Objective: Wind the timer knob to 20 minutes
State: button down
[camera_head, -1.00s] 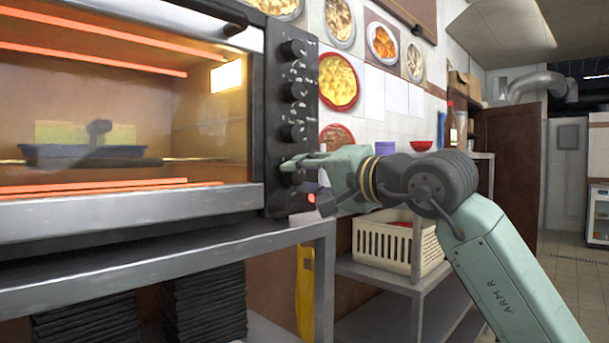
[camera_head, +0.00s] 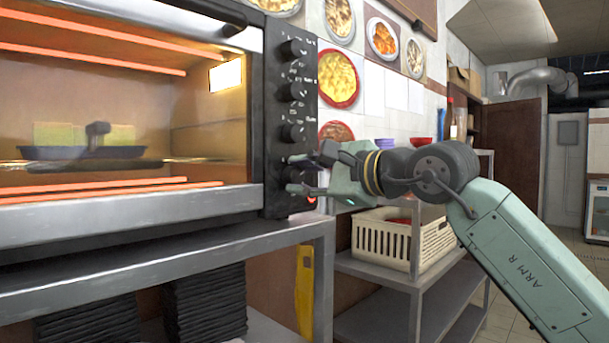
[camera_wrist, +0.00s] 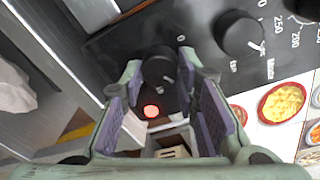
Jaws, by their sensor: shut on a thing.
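The oven's black control panel (camera_head: 277,110) carries a column of black knobs. The lowest, the timer knob (camera_wrist: 160,68), sits between my gripper's fingertips in the wrist view, with a pale pointer mark on its face. My gripper (camera_head: 295,174) is shut on this knob, one finger above it and one below in the head view. In the head view the fingers largely hide the knob and its scale, so the minute setting cannot be read. A red light (camera_wrist: 151,111) glows beside the knob in the wrist view.
The glowing oven (camera_head: 120,110) holds a dark tray (camera_head: 85,153). It stands on a grey metal table (camera_head: 190,255). A cream basket (camera_head: 385,240) stands on a shelf below my arm. Another knob (camera_wrist: 240,36) is close to my gripper.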

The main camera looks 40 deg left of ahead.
jog(key=m, duration=0.5)
jog(key=shift+g, duration=0.3)
jog(key=m, duration=0.4)
jog(key=shift+g, duration=0.3)
jog(key=m, duration=0.5)
jog(key=shift+f+g, duration=0.1)
jog(key=shift+g, duration=0.3)
jog(key=m, duration=0.4)
jog(key=shift+y, duration=0.4)
jog(key=shift+m, duration=0.4)
jog(key=c, duration=1.2)
grip_release()
